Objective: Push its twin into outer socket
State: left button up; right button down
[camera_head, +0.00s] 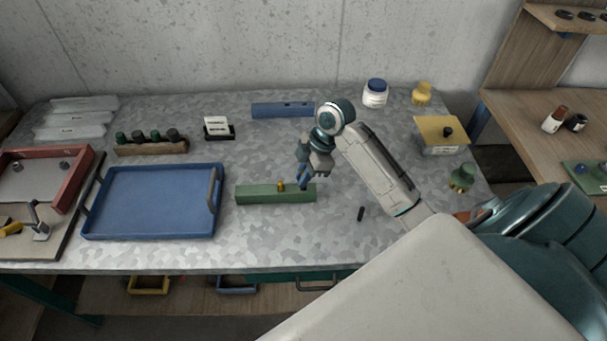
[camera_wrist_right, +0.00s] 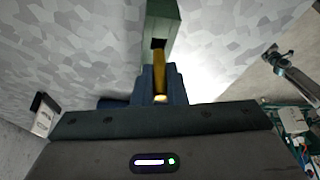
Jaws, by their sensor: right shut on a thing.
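A long green block (camera_head: 255,194) lies on the grey table in the head view. A small yellow peg (camera_head: 281,186) stands up from its top, left of my right gripper. My right gripper (camera_head: 304,183) is at the block's right end, pointing down. In the right wrist view its blue fingers (camera_wrist_right: 160,88) are shut on a yellow peg (camera_wrist_right: 160,72). The peg's far end meets a dark square opening in the green block (camera_wrist_right: 160,22); how deep it sits I cannot tell. My left gripper is not in view.
A blue tray (camera_head: 150,203) lies left of the block. A blue block (camera_head: 280,110) lies behind it. A small black piece (camera_head: 361,213) lies to the right. A yellow-topped box (camera_head: 441,134) and a green knobbed thing (camera_head: 461,178) stand further right.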

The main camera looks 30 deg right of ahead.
jog(key=shift+p, duration=0.3)
jog(key=shift+f+b, duration=0.55)
jog(key=shift+f, duration=0.6)
jog(key=c, duration=1.4)
grip_release()
jog(key=shift+r, duration=0.1)
jog(key=b+v, duration=0.2)
jog(key=v, duration=0.8)
jog(key=shift+s+d+r+b, duration=0.1)
jog(key=shift+d+r+b, duration=0.05)
jog(key=shift+r+b, duration=0.15)
